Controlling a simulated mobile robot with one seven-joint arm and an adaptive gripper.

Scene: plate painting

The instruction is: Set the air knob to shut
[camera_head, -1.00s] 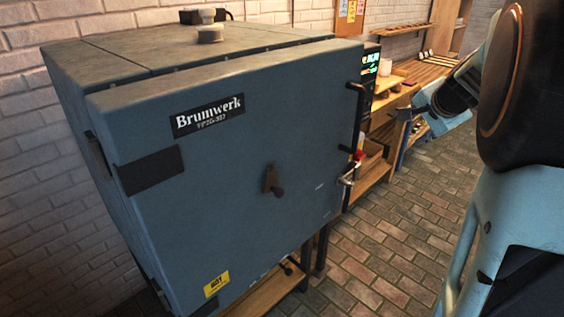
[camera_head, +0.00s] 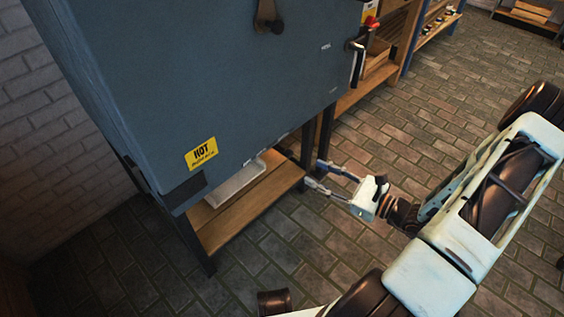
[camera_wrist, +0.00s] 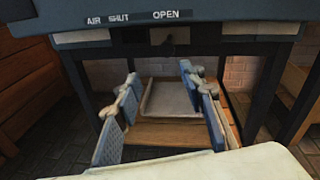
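The dark air knob (camera_wrist: 168,40) shows small and dim under the front edge of the kiln (camera_head: 215,90) in the wrist view. It sits below the OPEN label (camera_wrist: 166,14), to the right of the SHUT label (camera_wrist: 118,18) and the AIR label (camera_wrist: 93,20). Its exact setting is hard to make out. The knob cannot be made out in the head view. My gripper (camera_head: 314,173) is low at the kiln's lower right front corner. In the wrist view my gripper (camera_wrist: 158,73) is open and empty, its fingers spread below the knob and apart from it.
A wooden shelf (camera_head: 230,222) with a pale tray (camera_head: 237,184) lies under the kiln, between dark legs (camera_head: 327,130). A door handle (camera_head: 357,62) juts out at the kiln's right. Another dark knob (camera_head: 277,27) is on the door. Brick floor (camera_head: 270,280) in front is clear.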

